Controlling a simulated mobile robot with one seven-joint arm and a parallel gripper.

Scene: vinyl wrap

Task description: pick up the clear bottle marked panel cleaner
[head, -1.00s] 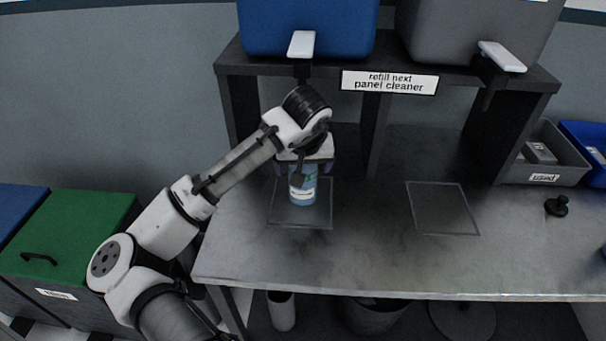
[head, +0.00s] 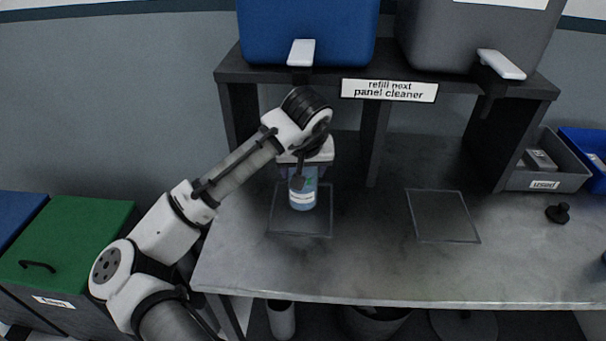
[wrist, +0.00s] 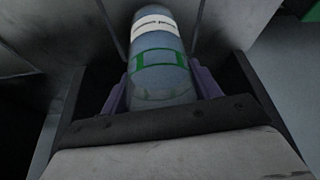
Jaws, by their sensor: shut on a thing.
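The clear bottle (head: 303,198) has bluish contents, a white label band and a green mark. It is upright above or on the left outlined square (head: 284,232) of the bench, below the blue tank; I cannot tell whether its base touches the surface. The label is too small to read. My gripper (head: 303,172) is shut on the bottle from above. In the wrist view the bottle (wrist: 160,62) sits between the purple finger pads of my gripper (wrist: 163,92), and its white band and green outlined mark show.
A black shelf carries a blue tank (head: 340,30) and a grey tank (head: 450,50), with a sign (head: 389,91) reading "refill next panel cleaner". The right square (head: 442,215) is empty. A grey bin (head: 556,172) marked "used" and a black knob-like object (head: 557,213) are at right.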

